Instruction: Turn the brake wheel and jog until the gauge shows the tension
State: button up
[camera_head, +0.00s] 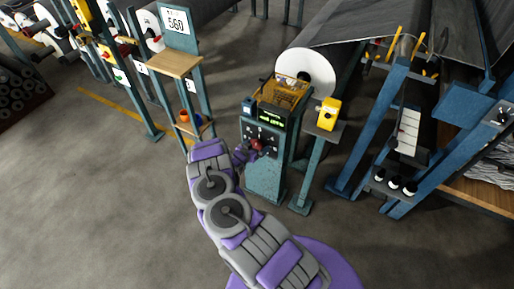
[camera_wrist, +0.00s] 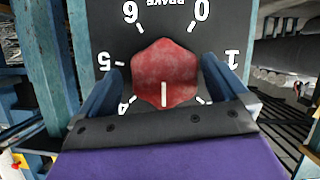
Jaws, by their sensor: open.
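The brake wheel is a red six-sided knob (camera_wrist: 165,75) on a dark dial plate marked BRAKE, upside down in the wrist view. Its white line points to the bottom of the picture; numbers around it include 0, 1, 4 and 5, and those below are hidden. My gripper (camera_wrist: 162,64) is open, one finger on each side of the knob; I cannot tell whether they touch it. In the head view my gripper (camera_head: 247,153) is at the red knob (camera_head: 257,145) on the teal console (camera_head: 265,178). A gauge display (camera_head: 271,122) glows green above, too small to read.
A board (camera_head: 175,22) reading 560 stands behind a wooden shelf (camera_head: 174,64) at left. A yellow device (camera_head: 328,113) stands on a post right of the console. A large grey roll (camera_head: 350,65) is behind. The floor (camera_head: 90,190) at left is clear.

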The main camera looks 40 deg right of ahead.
jog(key=shift+w+a+r, duration=0.15)
jog(key=shift+a, duration=0.25)
jog(key=shift+w+a+r, duration=0.1)
jog(key=shift+a, duration=0.3)
jog(key=shift+d+f, duration=0.15)
jog(key=shift+d, duration=0.35)
jog(key=shift+d+f, duration=0.15)
jog(key=shift+d, duration=0.35)
jog(key=c, duration=0.4)
jog(key=shift+c, duration=0.7)
jog(key=shift+a+r, duration=0.15)
jog(key=shift+a, duration=0.45)
jog(key=c, duration=0.5)
